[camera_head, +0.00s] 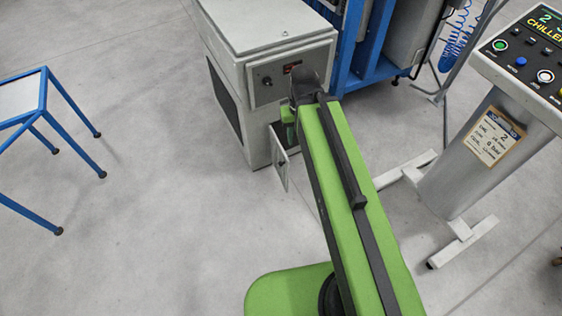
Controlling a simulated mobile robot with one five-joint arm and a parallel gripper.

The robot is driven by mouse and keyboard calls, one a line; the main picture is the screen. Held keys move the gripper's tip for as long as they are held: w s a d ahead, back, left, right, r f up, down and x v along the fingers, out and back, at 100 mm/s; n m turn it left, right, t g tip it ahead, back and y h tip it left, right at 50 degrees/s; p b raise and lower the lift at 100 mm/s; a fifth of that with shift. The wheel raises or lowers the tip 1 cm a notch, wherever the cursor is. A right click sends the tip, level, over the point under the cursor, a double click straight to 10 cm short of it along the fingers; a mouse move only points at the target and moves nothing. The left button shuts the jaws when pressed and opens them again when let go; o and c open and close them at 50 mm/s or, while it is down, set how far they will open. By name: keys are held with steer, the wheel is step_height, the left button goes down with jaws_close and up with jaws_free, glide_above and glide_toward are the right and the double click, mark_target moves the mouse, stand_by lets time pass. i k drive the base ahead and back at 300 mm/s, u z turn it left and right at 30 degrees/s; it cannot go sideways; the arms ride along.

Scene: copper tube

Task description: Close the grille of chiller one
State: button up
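A pale grey cabinet (250,110), which looks like the chiller, stands at the top centre with a small control panel (286,72) on its front. Low on that front, a small pale door panel (278,157), apparently the grille, stands swung open, away from the cabinet. I read no number on this cabinet. My green arm reaches from the bottom up to the cabinet's front. My gripper (289,130) is at the arm's far end, close above and beside the open panel. Its fingers are mostly hidden, and I cannot tell whether it touches the panel.
A control console (460,170) with a "CHILLER" display, buttons and a hanging tag stands at right, its white feet spreading on the floor. A blue frame (372,50) stands behind the cabinet. A blue-legged table (45,100) is at left. The floor between is clear.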

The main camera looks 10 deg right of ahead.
mark_target(280, 160)
steer(key=i, duration=0.9)
steer(key=u, duration=1.6)
steer(key=k, duration=1.1)
steer(key=u, duration=0.7)
steer(key=i, duration=1)
steer(key=z, duration=0.05)
